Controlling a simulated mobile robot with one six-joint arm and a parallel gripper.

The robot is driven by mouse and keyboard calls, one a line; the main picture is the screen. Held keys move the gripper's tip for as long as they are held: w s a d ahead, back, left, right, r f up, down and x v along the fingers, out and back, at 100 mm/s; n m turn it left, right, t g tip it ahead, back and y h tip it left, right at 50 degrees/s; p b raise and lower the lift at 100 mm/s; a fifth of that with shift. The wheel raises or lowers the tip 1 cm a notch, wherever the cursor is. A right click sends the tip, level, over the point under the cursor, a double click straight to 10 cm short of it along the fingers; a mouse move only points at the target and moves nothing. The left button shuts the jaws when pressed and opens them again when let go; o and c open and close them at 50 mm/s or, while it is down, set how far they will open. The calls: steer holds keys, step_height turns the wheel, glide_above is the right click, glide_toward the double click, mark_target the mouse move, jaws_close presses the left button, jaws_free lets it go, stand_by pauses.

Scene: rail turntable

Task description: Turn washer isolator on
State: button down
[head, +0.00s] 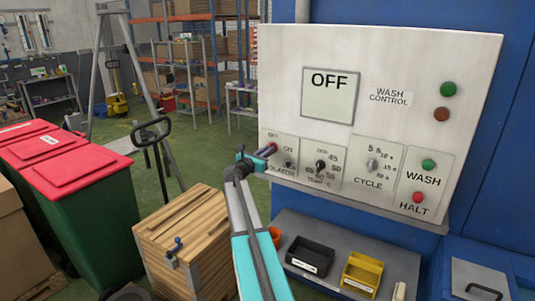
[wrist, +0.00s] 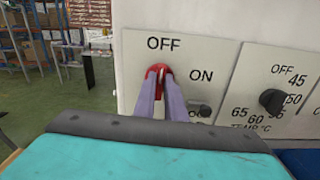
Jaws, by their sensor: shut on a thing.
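The wash control panel (head: 398,60) is a white box whose display (head: 330,92) reads OFF. The washer isolator is a red knob (wrist: 158,74) at the panel's lower left, with OFF marked above it and ON to its right. My gripper (wrist: 160,84) is shut on the red knob; its two purple fingers reach up to it and cover its lower part. In the head view my gripper (head: 266,151) touches the panel at the isolator. The knob seems to point up toward OFF, though the fingers partly hide it.
A temperature knob (head: 320,167), a cycle knob (head: 371,165), a green WASH button (head: 428,165) and a red HALT button (head: 417,197) are to the right. Below are a black bin (head: 310,256) and a yellow bin (head: 362,272). A wooden crate (head: 185,240) stands at the lower left.

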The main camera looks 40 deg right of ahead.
steer(key=shift+f+b, duration=0.2)
steer(key=shift+b, duration=0.15)
steer(key=shift+s+f+m+b, duration=0.1)
steer(key=shift+s+m+b, duration=0.05)
steer(key=shift+m+b, duration=5)
steer(key=shift+s+f+m+b, duration=0.15)
steer(key=shift+m+b, duration=3.2)
steer(key=shift+b, duration=3.6)
steer(key=shift+r, duration=0.15)
steer(key=c, duration=1.8)
jaws_free()
